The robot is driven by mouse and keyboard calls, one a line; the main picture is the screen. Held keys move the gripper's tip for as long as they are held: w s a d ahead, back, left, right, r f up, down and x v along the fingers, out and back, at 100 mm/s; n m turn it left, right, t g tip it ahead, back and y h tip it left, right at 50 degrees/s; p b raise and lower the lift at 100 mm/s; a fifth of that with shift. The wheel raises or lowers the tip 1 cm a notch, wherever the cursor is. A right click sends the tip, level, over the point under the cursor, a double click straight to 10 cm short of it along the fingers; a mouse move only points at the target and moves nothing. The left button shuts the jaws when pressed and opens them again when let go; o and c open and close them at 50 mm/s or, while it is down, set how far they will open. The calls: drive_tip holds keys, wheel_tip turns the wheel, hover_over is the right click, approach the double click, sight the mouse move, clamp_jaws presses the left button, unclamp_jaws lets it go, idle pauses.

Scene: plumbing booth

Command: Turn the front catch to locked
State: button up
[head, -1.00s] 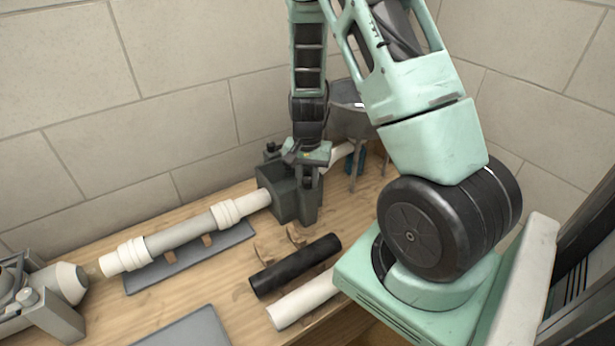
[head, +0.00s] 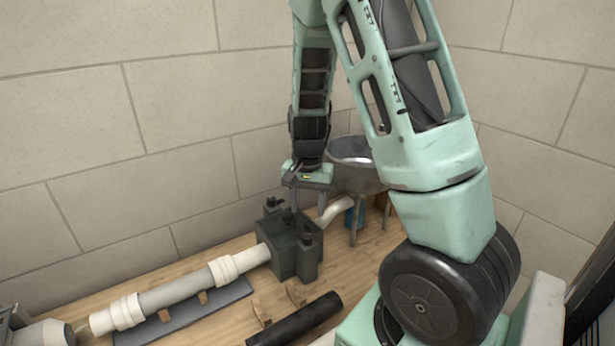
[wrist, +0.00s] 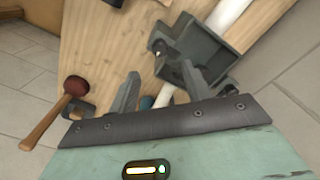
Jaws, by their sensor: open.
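A dark grey box (head: 284,261) stands on the wooden bench with the white pipe (head: 240,264) running into its left side. Small dark catches stand on it: one at the back (head: 272,205) and a front catch (head: 307,240) on the near right side. I cannot tell whether the front catch is locked. My gripper (head: 307,203) is open and empty above the box, apart from it. In the wrist view my gripper (wrist: 158,82) shows spread fingers, the right one overlapping the box (wrist: 207,48). A catch (wrist: 158,46) shows at the box's edge.
A metal basin (head: 353,178) on legs stands right of the box, near my gripper. A black pipe (head: 296,320) lies in front. A grey support plate (head: 185,317) is under the white pipe. The wall is close behind.

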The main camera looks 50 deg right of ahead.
wheel_tip(320, 180, up, 8)
drive_tip(key=shift+a, duration=0.1)
idle(0.7)
drive_tip(key=s+a+r+n+y, duration=0.1)
drive_tip(key=s+a+n, duration=0.2)
drive_tip(key=a+n, duration=1.15)
drive_tip(key=s+a+n, duration=0.5)
drive_tip(key=s+a, duration=0.9)
drive_tip(key=a, duration=0.5)
drive_tip(key=shift+s+r, duration=0.25)
drive_tip(key=shift+s, duration=0.15)
drive_tip(key=shift+w, duration=0.15)
